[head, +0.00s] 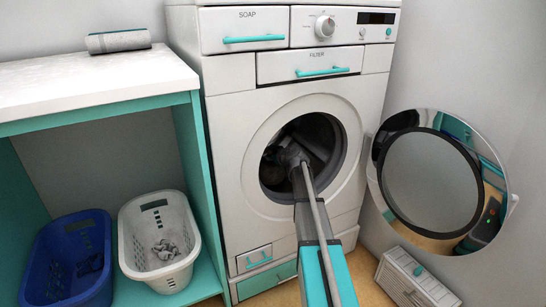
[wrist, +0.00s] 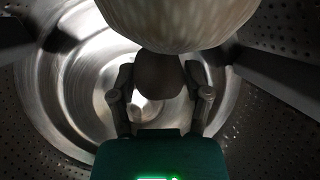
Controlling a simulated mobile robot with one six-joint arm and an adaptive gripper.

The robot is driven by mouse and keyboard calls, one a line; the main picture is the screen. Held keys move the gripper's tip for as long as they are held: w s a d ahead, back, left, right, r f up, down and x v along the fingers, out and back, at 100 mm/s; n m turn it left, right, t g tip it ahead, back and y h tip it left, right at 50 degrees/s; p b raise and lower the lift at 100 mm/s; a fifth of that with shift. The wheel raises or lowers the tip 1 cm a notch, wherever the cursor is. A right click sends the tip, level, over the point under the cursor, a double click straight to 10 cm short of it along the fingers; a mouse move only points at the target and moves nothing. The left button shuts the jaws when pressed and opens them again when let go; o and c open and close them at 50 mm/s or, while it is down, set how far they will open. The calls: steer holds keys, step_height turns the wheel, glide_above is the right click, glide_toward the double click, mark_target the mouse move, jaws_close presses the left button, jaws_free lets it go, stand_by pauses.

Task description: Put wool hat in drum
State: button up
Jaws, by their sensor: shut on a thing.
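The washing machine's round door stands open, and my arm reaches through the opening into the drum (head: 334,150). In the wrist view the perforated metal drum (wrist: 60,85) surrounds my gripper (wrist: 160,82). The gripper's fingers are shut on a dark rounded part that seems to belong to the wool hat. A pale, ribbed, rounded surface, apparently the wool hat (wrist: 178,22), fills the top middle of that view, close to the camera. In the head view a brownish shape, likely the hat (head: 272,175), shows dimly inside the drum; my arm hides much of the opening.
The open door (head: 430,180) swings out to the right. A blue basket (head: 68,258) and a white basket (head: 130,240), each holding some cloth, stand at left under a white counter (head: 90,85) with a rolled towel (head: 118,40). Dark drum paddles (wrist: 275,82) jut inward.

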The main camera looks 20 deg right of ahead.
steer(key=shift+f, duration=0.2)
steer(key=o, duration=1.3)
steer(key=shift+r, duration=0.1)
steer(key=shift+o, duration=0.2)
steer(key=shift+r, duration=0.15)
steer(key=shift+s+r, duration=0.1)
steer(key=shift+s, duration=0.15)
steer(key=p+v, duration=0.4)
steer(key=v, duration=0.7)
steer(key=shift+s+p, duration=0.2)
steer(key=shift+p, duration=0.1)
steer(key=shift+s, duration=0.1)
